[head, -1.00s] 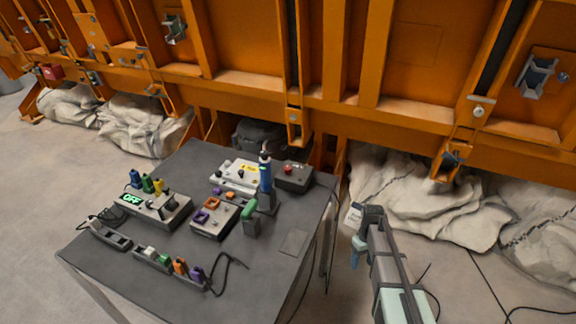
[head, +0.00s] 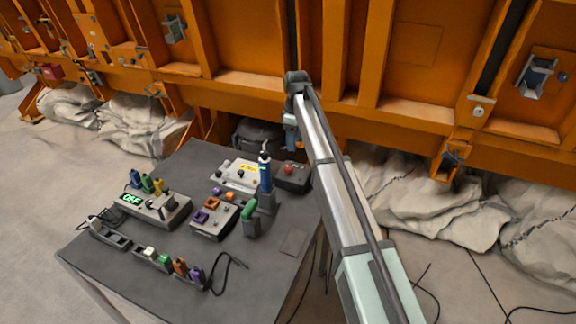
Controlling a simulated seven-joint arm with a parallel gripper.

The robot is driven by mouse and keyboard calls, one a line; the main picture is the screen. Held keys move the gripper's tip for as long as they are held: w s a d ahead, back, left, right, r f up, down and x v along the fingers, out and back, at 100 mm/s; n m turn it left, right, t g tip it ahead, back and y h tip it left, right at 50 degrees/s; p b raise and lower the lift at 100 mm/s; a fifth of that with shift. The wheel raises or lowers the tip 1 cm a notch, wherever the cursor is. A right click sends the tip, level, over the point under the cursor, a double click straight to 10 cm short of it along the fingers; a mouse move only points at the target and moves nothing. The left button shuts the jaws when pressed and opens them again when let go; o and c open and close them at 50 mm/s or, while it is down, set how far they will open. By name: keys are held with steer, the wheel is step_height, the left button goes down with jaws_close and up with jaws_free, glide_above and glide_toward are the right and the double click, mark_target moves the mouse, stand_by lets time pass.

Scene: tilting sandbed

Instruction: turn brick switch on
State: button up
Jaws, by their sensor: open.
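Several control boxes stand on a dark grey table (head: 120,290). A small grey block (head: 109,236) with a pale part lies at the table's left edge. I cannot tell for sure which one is the brick switch.
A blue handheld device (head: 265,176) stands upright mid-right on the table. A box with a red button (head: 290,170), a white box (head: 238,174), a box with orange and purple parts (head: 213,219) and a row of coloured plugs (head: 165,260) surround it. An orange steel wall (head: 250,85) rises behind.

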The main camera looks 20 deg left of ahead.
mark_target(288, 167)
steer(key=shift+n, duration=0.3)
steer(key=f, duration=0.3)
steer(key=a+f, duration=0.1)
steer(key=f, duration=0.3)
steer(key=a+f, duration=0.1)
steer(key=f, duration=0.3)
steer(key=shift+s+a+f, duration=0.1)
steer(key=shift+s+f, duration=0.15)
steer(key=shift+s, duration=0.15)
steer(key=c, duration=1)
